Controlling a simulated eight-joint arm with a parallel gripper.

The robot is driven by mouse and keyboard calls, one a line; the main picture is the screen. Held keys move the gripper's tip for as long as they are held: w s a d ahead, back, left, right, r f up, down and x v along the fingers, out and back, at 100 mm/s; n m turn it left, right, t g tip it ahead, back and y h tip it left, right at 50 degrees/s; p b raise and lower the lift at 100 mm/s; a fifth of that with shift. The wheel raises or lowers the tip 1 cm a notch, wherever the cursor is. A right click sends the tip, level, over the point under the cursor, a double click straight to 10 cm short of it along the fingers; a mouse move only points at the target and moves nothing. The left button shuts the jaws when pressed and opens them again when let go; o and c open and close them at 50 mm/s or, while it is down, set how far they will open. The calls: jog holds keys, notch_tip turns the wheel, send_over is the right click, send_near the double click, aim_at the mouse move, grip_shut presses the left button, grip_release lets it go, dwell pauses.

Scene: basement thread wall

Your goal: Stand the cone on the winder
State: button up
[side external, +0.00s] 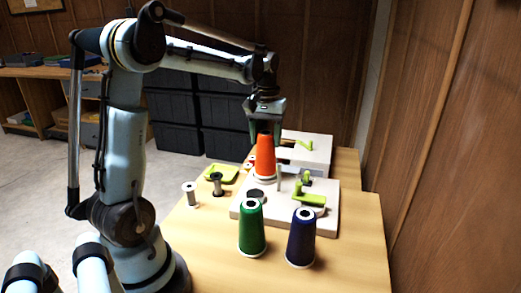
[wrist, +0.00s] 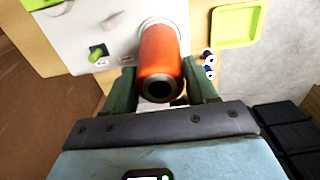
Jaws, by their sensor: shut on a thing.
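An orange cone (side external: 265,156) stands upright, narrow end up, over the white winder base (side external: 240,212). My gripper (side external: 264,136) is shut on the cone near its upper part, coming from above. In the wrist view the orange cone (wrist: 161,52) sits between the two fingers of my gripper (wrist: 160,78), its dark top hole towards the camera. A pale disc shows around the cone's lower end; I cannot tell whether the cone rests on it or hangs just above. The winder has a green lever (side external: 309,199) and a short pale post (side external: 279,178).
A green cone (side external: 251,228) and a dark blue cone (side external: 301,238) stand in front of the winder. A white spool (side external: 190,194), a dark spool (side external: 216,184) and a green tray (side external: 221,173) lie to the left. Another white unit (side external: 318,146) stands behind.

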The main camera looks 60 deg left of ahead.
jog(key=shift+f, duration=0.75)
jog(key=o, duration=1)
jog(key=shift+o, duration=0.2)
notch_tip(320, 180, up, 7)
jog(key=shift+f, duration=0.15)
dwell(0.3)
